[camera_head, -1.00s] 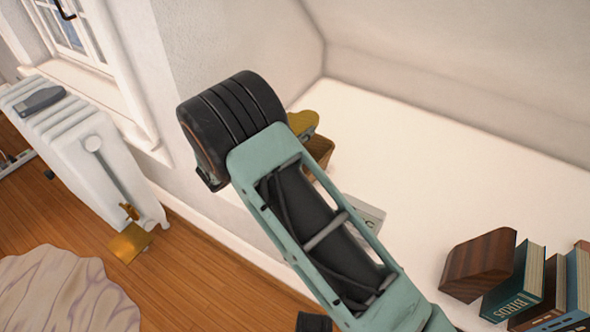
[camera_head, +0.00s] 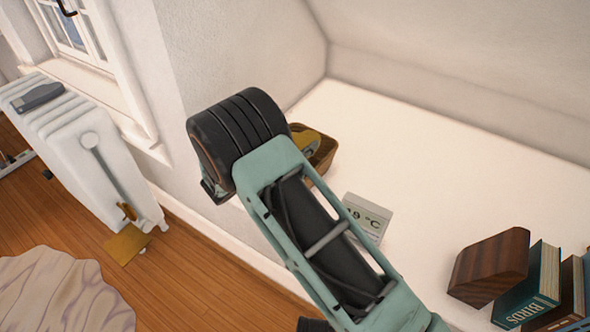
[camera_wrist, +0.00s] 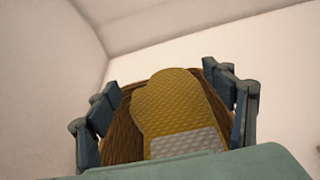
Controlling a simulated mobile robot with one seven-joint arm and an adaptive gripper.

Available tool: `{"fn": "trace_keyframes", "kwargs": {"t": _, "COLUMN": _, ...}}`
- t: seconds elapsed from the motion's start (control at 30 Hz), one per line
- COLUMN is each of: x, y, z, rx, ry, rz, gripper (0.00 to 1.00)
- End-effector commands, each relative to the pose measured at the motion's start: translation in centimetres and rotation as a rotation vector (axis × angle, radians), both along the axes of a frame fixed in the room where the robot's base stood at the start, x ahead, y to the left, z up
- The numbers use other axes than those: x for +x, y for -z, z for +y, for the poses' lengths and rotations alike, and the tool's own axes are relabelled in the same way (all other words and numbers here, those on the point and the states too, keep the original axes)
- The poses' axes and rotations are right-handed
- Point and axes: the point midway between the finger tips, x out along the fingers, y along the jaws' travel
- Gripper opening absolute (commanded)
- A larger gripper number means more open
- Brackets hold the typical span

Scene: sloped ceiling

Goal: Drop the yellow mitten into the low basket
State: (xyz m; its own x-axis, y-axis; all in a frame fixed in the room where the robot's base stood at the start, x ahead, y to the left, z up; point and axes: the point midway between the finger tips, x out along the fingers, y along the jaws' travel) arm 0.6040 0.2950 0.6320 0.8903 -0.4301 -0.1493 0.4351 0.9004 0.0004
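The yellow mitten (camera_head: 306,142) with its pale grey cuff lies in the low brown wicker basket (camera_head: 323,158); my wrist hides part of both in the head view. In the wrist view the mitten (camera_wrist: 178,105) shows with its quilted face and cuff toward me, and the woven basket wall (camera_wrist: 122,138) behind and beside it. My gripper (camera_wrist: 163,82) is open, its two dark fingers spread to either side of the mitten, with a gap showing on the left. In the head view the fingers are hidden behind my wrist.
The basket stands on a white ledge (camera_head: 420,170) under the sloped ceiling. A small grey-white box (camera_head: 367,215) is nearer. A wooden block (camera_head: 488,268) and several books (camera_head: 530,285) stand at lower right. A white radiator (camera_head: 85,140) is at left.

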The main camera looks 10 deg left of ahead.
Motion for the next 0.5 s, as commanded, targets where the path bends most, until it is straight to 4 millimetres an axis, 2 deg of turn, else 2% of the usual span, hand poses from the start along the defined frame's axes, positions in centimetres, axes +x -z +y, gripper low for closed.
{"fn": "trace_keyframes", "kwargs": {"t": 0.1, "x": -0.01, "y": -0.01, "z": 0.0, "rx": 0.0, "ry": 0.0, "rz": 0.0, "gripper": 0.89}}
{"fn": "trace_keyframes", "kwargs": {"t": 0.37, "x": -0.06, "y": 0.01, "z": 0.04, "rx": 0.0, "ry": 0.0, "rz": 0.001, "gripper": 0.89}}
{"fn": "trace_keyframes", "kwargs": {"t": 0.5, "x": -0.98, "y": -0.13, "z": 0.58, "rx": 0.001, "ry": -0.002, "rz": 0.001, "gripper": 0.89}}
